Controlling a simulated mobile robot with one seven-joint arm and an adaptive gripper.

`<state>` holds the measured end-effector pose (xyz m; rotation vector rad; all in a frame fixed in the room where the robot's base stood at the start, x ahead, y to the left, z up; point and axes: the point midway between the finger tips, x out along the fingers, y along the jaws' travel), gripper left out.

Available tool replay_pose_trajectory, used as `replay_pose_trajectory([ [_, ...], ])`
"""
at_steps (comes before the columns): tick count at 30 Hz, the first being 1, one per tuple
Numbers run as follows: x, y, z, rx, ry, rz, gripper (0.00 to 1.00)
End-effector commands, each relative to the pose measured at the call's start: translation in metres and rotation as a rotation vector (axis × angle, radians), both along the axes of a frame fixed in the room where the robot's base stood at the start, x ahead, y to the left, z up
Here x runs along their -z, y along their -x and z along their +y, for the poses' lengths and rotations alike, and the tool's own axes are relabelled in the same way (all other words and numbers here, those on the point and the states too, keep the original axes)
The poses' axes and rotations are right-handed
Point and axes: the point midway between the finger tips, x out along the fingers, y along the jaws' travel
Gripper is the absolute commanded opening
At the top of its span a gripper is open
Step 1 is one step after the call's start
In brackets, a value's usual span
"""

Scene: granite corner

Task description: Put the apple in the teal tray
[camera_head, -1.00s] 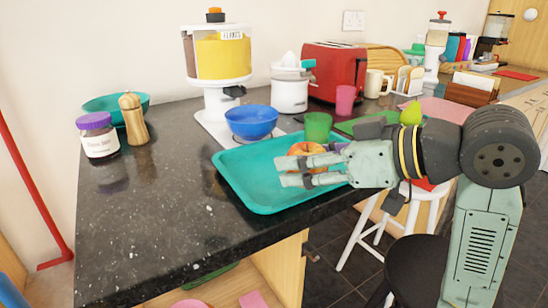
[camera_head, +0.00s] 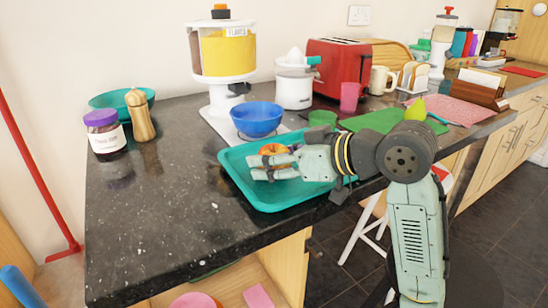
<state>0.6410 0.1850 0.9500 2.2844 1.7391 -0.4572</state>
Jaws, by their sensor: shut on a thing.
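The teal tray (camera_head: 237,175) lies on the dark granite counter near its front edge. The apple (camera_head: 270,149), red and yellow, shows just behind my gripper (camera_head: 258,168), over the tray. My gripper is shut on the apple, reaching in from the right with its fingers pointing left. The fingers hide the apple's lower part, so I cannot tell whether it touches the tray floor.
A blue bowl (camera_head: 257,121) stands behind the tray, and a green cup (camera_head: 322,119) is at its back right. A green board (camera_head: 385,121) lies to the right. The counter left of the tray is clear up to a wooden mill (camera_head: 141,117) and a jar (camera_head: 104,136).

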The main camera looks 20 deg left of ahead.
Motion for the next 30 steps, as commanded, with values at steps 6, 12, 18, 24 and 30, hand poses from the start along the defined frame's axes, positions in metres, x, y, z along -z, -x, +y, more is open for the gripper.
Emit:
replay_pose_trajectory([
  [6,0.003,0.0,0.0,0.0,0.0,0.0,0.54],
  [12,0.003,0.0,0.0,0.0,0.0,0.0,0.67],
  [18,0.003,0.0,0.0,0.0,0.0,0.0,0.72],
  [24,0.0,0.0,0.0,0.0,0.0,0.0,0.72],
  [30,-0.009,0.005,-0.02,0.004,-0.002,-0.001,0.72],
])
